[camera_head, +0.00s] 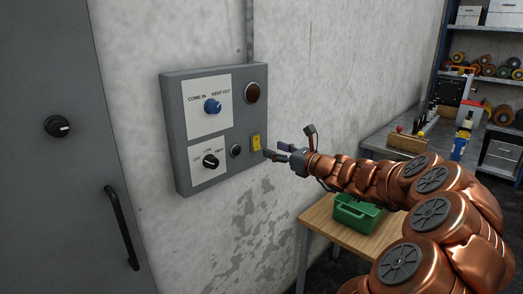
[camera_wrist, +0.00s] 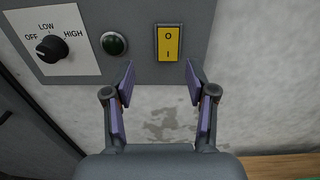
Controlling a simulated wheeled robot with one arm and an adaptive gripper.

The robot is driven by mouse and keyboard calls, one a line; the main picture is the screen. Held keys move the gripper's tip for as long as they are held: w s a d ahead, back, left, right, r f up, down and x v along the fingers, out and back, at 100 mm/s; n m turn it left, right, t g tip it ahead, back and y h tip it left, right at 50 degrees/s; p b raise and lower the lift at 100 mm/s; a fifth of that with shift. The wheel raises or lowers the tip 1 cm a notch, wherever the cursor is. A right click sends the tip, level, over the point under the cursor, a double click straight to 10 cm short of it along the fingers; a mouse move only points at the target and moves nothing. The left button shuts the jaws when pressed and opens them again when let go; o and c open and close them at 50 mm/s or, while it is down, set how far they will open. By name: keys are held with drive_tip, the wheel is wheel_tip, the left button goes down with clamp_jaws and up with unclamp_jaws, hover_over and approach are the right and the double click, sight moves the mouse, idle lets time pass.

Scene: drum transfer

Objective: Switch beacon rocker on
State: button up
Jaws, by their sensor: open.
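The yellow rocker (camera_head: 256,143) sits at the lower right of a grey wall panel (camera_head: 178,130). In the wrist view the rocker (camera_wrist: 168,43) is marked O at the top and I at the bottom, in a dark frame. My gripper (camera_head: 291,145) is open and empty, just right of the rocker in the head view. In the wrist view my gripper (camera_wrist: 160,80) has its fingers spread below and either side of the rocker, apart from it. A dark red round lamp (camera_head: 252,92) above the rocker looks unlit. Which way the rocker is tipped I cannot tell.
The panel also has a blue knob (camera_head: 212,106), a black knob (camera_head: 210,161) and a dark green round button or lamp (camera_head: 235,150). A grey door (camera_head: 50,200) is at left. A wooden table (camera_head: 318,214) with a green case (camera_head: 357,213) stands below my arm.

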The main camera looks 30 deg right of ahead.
sight(257, 142)
drive_tip(key=shift+m, duration=0.3)
drive_tip(key=shift+d+p+x, duration=0.2)
drive_tip(key=shift+x, duration=1.05)
drive_tip(key=shift+d+p+x, duration=0.15)
drive_tip(key=shift+p+x, duration=0.05)
drive_tip(key=shift+x, duration=1.05)
drive_tip(key=shift+d+p+x, duration=0.2)
drive_tip(key=shift+x, duration=1)
drive_tip(key=shift+w+f, duration=0.15)
clamp_jaws()
